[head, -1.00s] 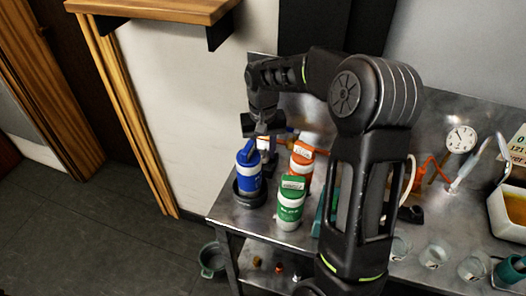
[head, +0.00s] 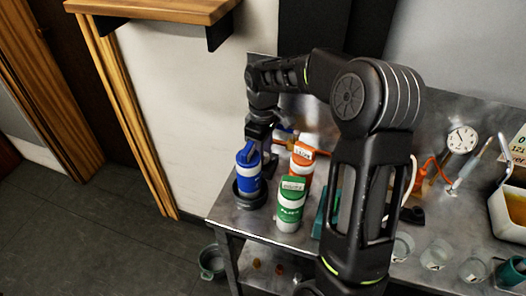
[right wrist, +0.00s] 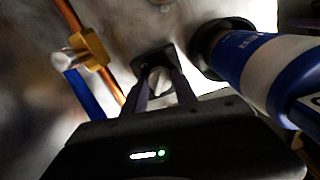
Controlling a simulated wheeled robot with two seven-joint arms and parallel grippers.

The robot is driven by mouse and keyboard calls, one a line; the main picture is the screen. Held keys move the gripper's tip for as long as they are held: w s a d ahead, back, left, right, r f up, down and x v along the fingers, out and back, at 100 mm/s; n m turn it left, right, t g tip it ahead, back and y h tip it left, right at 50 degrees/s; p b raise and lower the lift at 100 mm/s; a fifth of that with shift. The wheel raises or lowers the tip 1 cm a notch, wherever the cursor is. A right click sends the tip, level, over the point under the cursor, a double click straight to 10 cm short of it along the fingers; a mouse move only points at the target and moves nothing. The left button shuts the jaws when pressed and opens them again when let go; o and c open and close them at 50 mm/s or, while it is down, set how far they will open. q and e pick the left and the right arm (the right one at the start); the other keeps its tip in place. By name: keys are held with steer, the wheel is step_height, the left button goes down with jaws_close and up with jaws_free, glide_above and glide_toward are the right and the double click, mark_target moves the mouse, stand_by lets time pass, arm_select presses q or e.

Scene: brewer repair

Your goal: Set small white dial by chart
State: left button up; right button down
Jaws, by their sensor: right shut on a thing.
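The small white dial (right wrist: 158,79) shows in the right wrist view on a dark square base against the metal surface. My right gripper (right wrist: 160,92) is shut on it, with one finger on each side. Its setting cannot be read. In the head view my right gripper (head: 262,140) is behind the blue bottle, its fingertips and the dial hidden. A partly cut-off printed card (head: 518,146) at the right edge may be the chart; I cannot tell. My left gripper is not in view.
A blue bottle (head: 248,170) in a dark holder stands close beside the gripper, also in the wrist view (right wrist: 262,70). Green (head: 290,205) and orange (head: 302,160) bottles stand nearby. A copper pipe with a brass valve (right wrist: 90,52) runs left of the fingers.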

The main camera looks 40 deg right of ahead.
steer(key=shift+n, duration=0.9)
steer(key=c, duration=1)
jaws_free()
step_height(320, 180, up, 8)
steer(key=shift+f+b, duration=0.1)
steer(key=shift+b, duration=0.3)
